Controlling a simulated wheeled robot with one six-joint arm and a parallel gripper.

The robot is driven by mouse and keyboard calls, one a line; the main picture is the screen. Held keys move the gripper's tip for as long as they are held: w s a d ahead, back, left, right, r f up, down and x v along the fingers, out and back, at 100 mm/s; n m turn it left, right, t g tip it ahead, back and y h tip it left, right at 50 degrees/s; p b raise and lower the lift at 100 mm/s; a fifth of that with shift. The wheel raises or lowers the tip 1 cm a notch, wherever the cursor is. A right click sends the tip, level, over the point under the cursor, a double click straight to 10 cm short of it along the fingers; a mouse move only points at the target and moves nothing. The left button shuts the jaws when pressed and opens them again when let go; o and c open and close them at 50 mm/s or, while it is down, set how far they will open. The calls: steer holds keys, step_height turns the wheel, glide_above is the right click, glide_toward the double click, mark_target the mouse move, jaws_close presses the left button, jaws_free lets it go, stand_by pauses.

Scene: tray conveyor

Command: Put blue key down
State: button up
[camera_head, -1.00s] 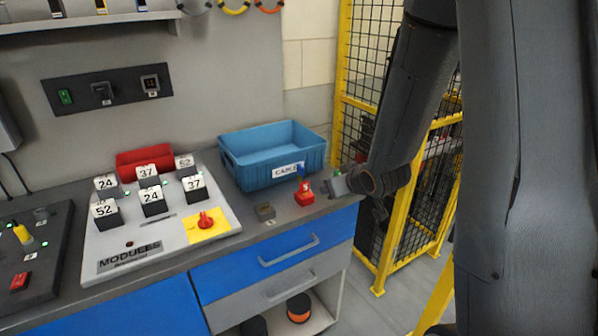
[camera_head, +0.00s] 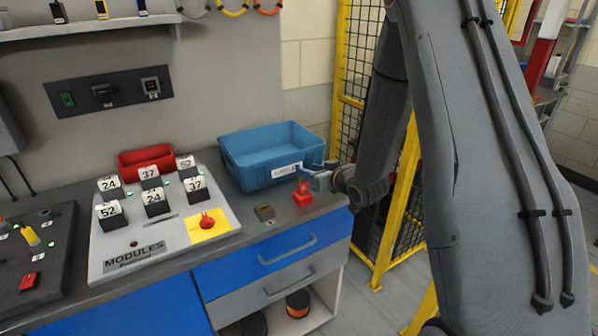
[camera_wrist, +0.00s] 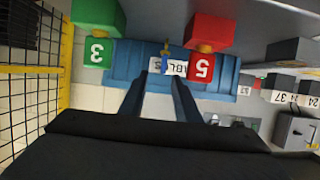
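In the wrist view a narrow blue piece, which looks like the blue key (camera_wrist: 166,62), lies in line with the fingertips and covers part of the bin's label. A small yellow spot is at its end. My gripper (camera_wrist: 164,74) shows there as two dark fingers with a gap between them; whether they touch the key is unclear. In the head view my gripper (camera_head: 312,174) is just above and right of the red block marked 5 (camera_head: 303,198). Blue shows at its tip, too small to separate key from finger.
A blue cable bin (camera_head: 235,172) stands behind. The wrist view shows a green block marked 3 (camera_wrist: 95,50). A grey block (camera_head: 265,212) sits left of the red one. The modules panel (camera_head: 110,270) lies further left; a yellow-framed mesh fence (camera_head: 390,235) stands right.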

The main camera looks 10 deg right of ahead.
steer(key=shift+a+p+x, duration=0.15)
steer(key=shift+p+x, duration=0.55)
steer(key=shift+x, duration=0.6)
steer(key=shift+a+p+x, duration=0.1)
steer(key=shift+p+x, duration=0.55)
steer(key=shift+x, duration=0.7)
steer(key=shift+s, duration=0.1)
jaws_close()
